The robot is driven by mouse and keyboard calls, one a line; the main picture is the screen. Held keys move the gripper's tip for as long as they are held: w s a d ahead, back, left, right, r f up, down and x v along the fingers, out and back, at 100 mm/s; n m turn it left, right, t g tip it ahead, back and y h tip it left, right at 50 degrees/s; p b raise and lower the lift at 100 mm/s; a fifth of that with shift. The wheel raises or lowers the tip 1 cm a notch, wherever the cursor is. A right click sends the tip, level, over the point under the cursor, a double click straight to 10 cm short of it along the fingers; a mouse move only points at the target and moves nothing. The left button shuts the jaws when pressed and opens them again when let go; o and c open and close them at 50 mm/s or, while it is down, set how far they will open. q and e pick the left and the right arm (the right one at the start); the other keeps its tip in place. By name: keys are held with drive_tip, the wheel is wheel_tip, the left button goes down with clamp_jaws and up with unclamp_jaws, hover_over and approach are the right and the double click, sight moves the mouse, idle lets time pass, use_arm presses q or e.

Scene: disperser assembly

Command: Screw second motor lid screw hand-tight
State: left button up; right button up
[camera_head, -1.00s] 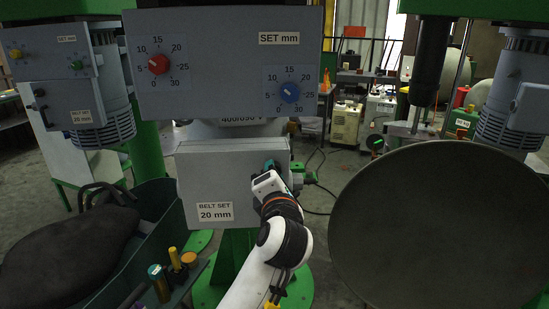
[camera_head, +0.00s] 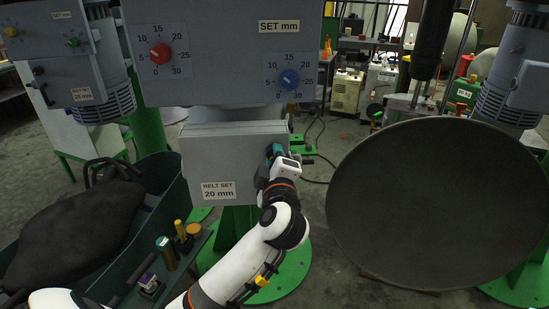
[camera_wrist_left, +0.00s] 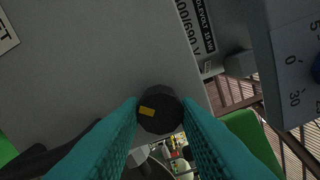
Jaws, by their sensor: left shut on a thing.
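The motor lid (camera_head: 225,160) is a grey box cover labelled BELT SET 20 mm, below the SET mm panel. My left gripper (camera_head: 276,152) is at its upper right edge. In the left wrist view, the teal fingers of the left gripper (camera_wrist_left: 161,112) are shut on a dark round screw head (camera_wrist_left: 160,122) with a yellow mark. The head sits against the grey lid face (camera_wrist_left: 105,55) near its edge. The screw's shank is hidden, so I cannot tell how deep it sits. The other lid screw cannot be made out. My right gripper is not in view.
The panel with a red knob (camera_head: 160,54) and a blue knob (camera_head: 289,79) overhangs the lid. A large dark disc (camera_head: 425,205) stands at the right. A green bin (camera_head: 160,190) with a dark sack (camera_head: 75,235) and small cylinders beside it (camera_head: 166,253) lie at the left.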

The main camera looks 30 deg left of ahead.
use_arm(q)
drive_tip(key=shift+f+m, duration=0.1)
drive_tip(key=shift+m, duration=1.5)
drive_tip(key=o, duration=1)
drive_tip(key=shift+c, duration=0.2)
drive_tip(key=b+v, duration=0.3)
drive_tip(key=v, duration=0.9)
drive_tip(key=shift+w+d, duration=0.1)
drive_tip(key=shift+w, duration=0.05)
